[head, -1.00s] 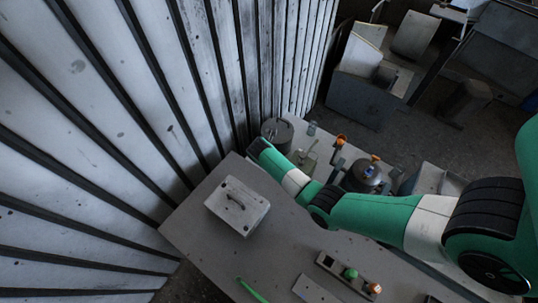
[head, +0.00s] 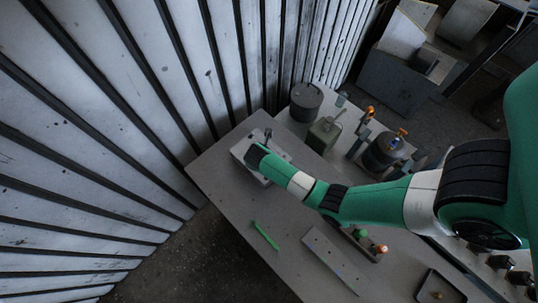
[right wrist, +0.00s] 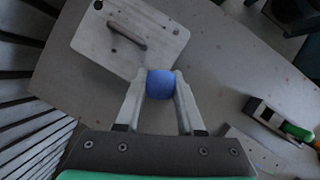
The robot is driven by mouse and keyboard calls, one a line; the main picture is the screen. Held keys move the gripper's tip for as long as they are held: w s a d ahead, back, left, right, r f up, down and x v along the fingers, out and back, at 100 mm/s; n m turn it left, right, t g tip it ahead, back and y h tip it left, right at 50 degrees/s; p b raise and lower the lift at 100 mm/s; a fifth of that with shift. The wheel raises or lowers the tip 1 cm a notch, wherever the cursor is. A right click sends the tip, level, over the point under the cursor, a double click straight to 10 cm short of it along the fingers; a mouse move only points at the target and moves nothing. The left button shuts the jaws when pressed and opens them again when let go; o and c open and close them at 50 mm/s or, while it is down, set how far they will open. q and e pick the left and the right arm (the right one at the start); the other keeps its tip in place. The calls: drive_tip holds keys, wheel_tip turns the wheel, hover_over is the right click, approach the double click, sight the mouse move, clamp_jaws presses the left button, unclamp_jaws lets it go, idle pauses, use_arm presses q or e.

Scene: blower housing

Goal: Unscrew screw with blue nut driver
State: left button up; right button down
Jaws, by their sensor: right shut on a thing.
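My right gripper (right wrist: 160,88) is shut on the blue nut driver (right wrist: 160,85), whose rounded blue handle end shows between the two fingertips. Its shaft and tip are hidden. The pale grey blower housing plate (right wrist: 118,42) with a dark handle lies at the upper left in the right wrist view, just beyond the fingers. In the head view the end of my right arm covers part of the housing (head: 241,149), and the fingers are hidden. Small dark spots show on the plate; I cannot tell which is the screw. Whether the driver touches it is unclear. My left gripper is out of view.
A green stick-like tool (head: 265,235) lies on the table (head: 228,195). A rack (head: 372,250) holds green and orange handles. A canister (head: 305,101), a green can (head: 324,135) and a dark pot (head: 384,152) stand behind. A ribbed wall (head: 100,120) borders the left.

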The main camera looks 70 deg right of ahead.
wheel_tip(320, 180, down, 4)
drive_tip(key=b, duration=0.3)
drive_tip(key=shift+b, duration=0.3)
drive_tip(key=shift+f, duration=0.45)
drive_tip(key=shift+f, duration=0.25)
